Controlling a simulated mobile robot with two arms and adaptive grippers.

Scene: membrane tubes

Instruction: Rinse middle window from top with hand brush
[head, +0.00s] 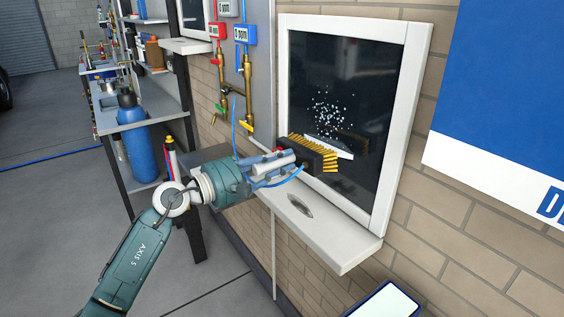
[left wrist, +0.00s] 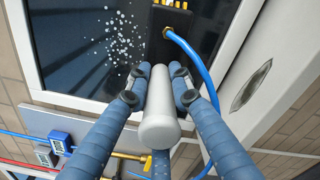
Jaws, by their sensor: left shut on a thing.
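The window (head: 375,75) has a white frame and dark glass, with a white sill (head: 325,230) below. A patch of white specks (head: 333,108) shows on the glass above the brush; it also shows in the left wrist view (left wrist: 122,42). The hand brush (head: 306,151) has a dark head, yellow bristles and a pale handle. My left gripper (head: 281,165) is shut on the handle (left wrist: 158,125), holding the brush above the sill with its bristles towards the glass. I cannot tell whether they touch it. A blue hose (left wrist: 196,55) joins the brush head. My right gripper is not in view.
Brass pipes with valves (head: 247,95) and small red and blue meters stand left of the window. A shelf (head: 150,122) with a blue bottle (head: 139,150) is further left. A blue and white sign (head: 500,90) hangs on the right. A tablet-like screen (head: 385,303) shows at the bottom.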

